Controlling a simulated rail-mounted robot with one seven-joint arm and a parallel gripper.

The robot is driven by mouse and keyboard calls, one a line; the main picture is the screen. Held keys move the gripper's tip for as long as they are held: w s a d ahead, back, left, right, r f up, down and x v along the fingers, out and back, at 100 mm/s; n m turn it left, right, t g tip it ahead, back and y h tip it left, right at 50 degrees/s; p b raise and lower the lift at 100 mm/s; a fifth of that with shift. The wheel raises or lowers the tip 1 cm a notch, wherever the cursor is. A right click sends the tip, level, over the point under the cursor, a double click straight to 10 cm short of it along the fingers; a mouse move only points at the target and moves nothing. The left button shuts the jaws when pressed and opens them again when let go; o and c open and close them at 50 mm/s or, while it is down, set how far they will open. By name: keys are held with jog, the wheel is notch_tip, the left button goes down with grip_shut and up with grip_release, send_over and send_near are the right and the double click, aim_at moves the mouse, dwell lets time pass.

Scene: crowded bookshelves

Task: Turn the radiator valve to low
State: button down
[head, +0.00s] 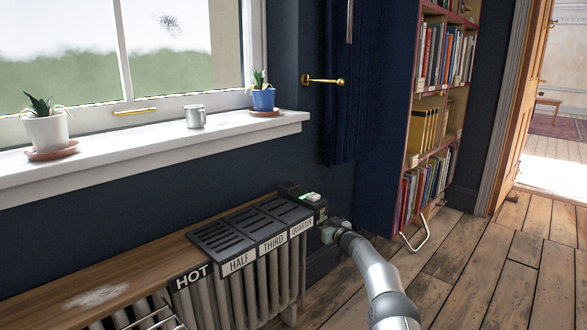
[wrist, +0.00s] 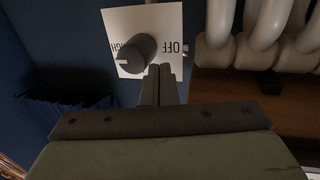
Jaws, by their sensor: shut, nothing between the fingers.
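The radiator valve shows in the wrist view as a dark round knob (wrist: 139,52) on a white plate (wrist: 172,18). The plate's letters appear upside down: OFF is right of the knob, and a partly covered word, probably HIGH, is on its left. A small pale bar juts from the knob's left side. I cannot read a LOW label. My gripper (wrist: 160,72) is shut and empty, its fingertips close to the knob's lower right side; I cannot tell whether they touch. In the head view my gripper (head: 328,233) is by the radiator's right end, where the knob cannot be made out.
The radiator (head: 235,290) has a wooden top (head: 110,270) with dark grilles marked HALF, THIRD and QUARTER, and a HOT label. A small box with a green light (head: 311,197) sits at its right end. A bookshelf (head: 440,110) stands right; open floor lies in front.

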jog(key=shift+w+d, duration=0.1)
dwell(0.3)
jog(key=shift+f, duration=0.15)
jog(key=shift+f+b, duration=0.5)
jog(key=shift+f, duration=0.15)
jog(key=shift+f+b, duration=0.35)
jog(key=shift+b, duration=0.05)
jog(key=shift+f, duration=0.1)
dwell(0.5)
